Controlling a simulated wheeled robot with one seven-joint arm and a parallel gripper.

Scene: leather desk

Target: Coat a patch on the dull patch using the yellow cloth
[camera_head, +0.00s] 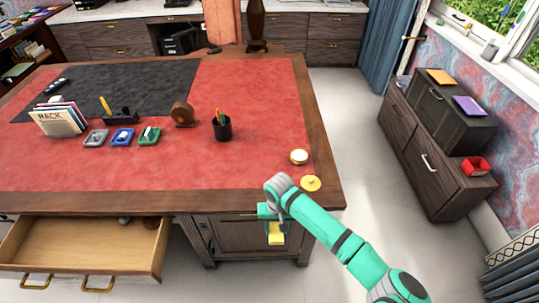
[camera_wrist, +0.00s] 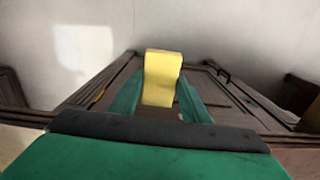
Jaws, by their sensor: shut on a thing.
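My gripper (camera_head: 273,221) is shut on the yellow cloth (camera_head: 276,234). It hangs in front of the desk's front edge, off the red leather top. In the wrist view the cloth (camera_wrist: 162,70) stands out between the two green fingers of my gripper (camera_wrist: 160,100). An open round tin (camera_head: 299,157) with pale contents stands near the right edge of the red leather desk top (camera_head: 250,90). A yellow round lid (camera_head: 311,183) lies at the desk's front right corner. I cannot make out a dull patch on the red leather.
An open drawer (camera_head: 85,250) sticks out at the front left. A pen cup (camera_head: 222,128), a round wooden object (camera_head: 182,113), small trays (camera_head: 122,137) and a magazine rack (camera_head: 60,120) stand on the desk. The leather's front middle is clear.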

